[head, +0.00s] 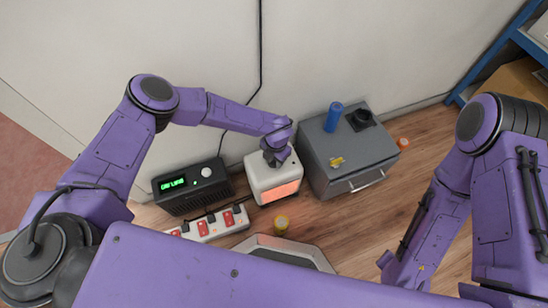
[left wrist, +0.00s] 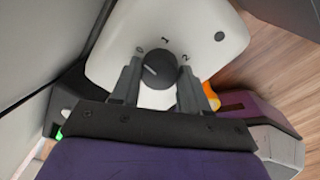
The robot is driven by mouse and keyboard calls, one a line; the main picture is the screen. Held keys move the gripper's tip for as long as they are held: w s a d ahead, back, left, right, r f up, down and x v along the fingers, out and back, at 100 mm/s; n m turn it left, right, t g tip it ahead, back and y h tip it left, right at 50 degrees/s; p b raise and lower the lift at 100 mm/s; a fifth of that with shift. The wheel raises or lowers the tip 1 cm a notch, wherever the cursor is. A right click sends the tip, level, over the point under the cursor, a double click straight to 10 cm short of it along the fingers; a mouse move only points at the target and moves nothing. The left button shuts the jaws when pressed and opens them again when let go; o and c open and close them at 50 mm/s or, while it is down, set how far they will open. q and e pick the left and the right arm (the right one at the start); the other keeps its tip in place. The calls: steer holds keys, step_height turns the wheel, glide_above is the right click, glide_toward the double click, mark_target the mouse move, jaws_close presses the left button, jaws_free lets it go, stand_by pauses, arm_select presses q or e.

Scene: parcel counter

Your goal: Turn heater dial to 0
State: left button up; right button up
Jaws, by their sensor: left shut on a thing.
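The heater (head: 259,178) is a small white box on the floor by the wall, with an orange glowing front. My left gripper (head: 275,157) is over its top, and its fingers hide the dial in the head view. In the left wrist view the round dark dial (left wrist: 160,69) sits between the two fingers of my left gripper (left wrist: 160,82), which is shut on it. Printed marks stand around the dial on the white top (left wrist: 205,30); a 1 and a 2 can be read. I cannot tell for sure where the dial points. My right gripper is not in view.
A black box with a green display (head: 190,186) and a red and white power strip (head: 208,227) stand left of the heater. A grey cabinet (head: 345,152) bearing a blue cylinder (head: 333,117) is close on its right.

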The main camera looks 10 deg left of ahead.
arm_select(q)
steer(key=shift+d, duration=0.1)
stand_by(0.3)
steer(key=o, duration=1.1)
steer(key=shift+c, duration=0.2)
step_height(320, 180, up, 10)
steer(key=p, duration=0.3)
steer(key=shift+d+r, duration=0.25)
steer(key=shift+s, duration=0.1)
